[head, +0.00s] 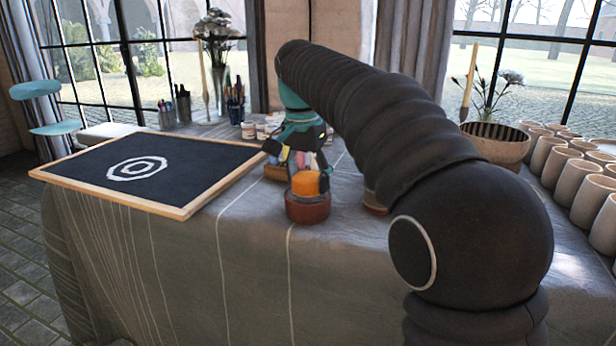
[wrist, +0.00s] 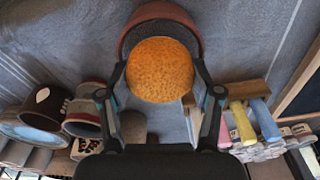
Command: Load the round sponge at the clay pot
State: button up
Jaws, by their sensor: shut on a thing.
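The round sponge (head: 306,183) is orange. My gripper (head: 303,172) is shut on it and holds it upright over the clay pot (head: 307,208), a small reddish-brown pot on the table. In the wrist view the sponge (wrist: 160,70) sits between the two fingertips. The pot (wrist: 168,10) shows behind it, with a dark inside. The sponge's lower end is hidden behind the pot's front rim in the head view. I cannot tell whether it touches the pot's contents.
A wood-framed black board (head: 210,165) with white rings lies at left. Pastel sticks (wrist: 243,123) lie close to my gripper. Small jars, brush cups and a vase stand behind. A bowl (head: 495,146) and several beige cups (head: 565,170) stand at right. The table's front is clear.

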jog(key=shift+r+p, duration=1.5)
jog(key=shift+r, duration=1.9)
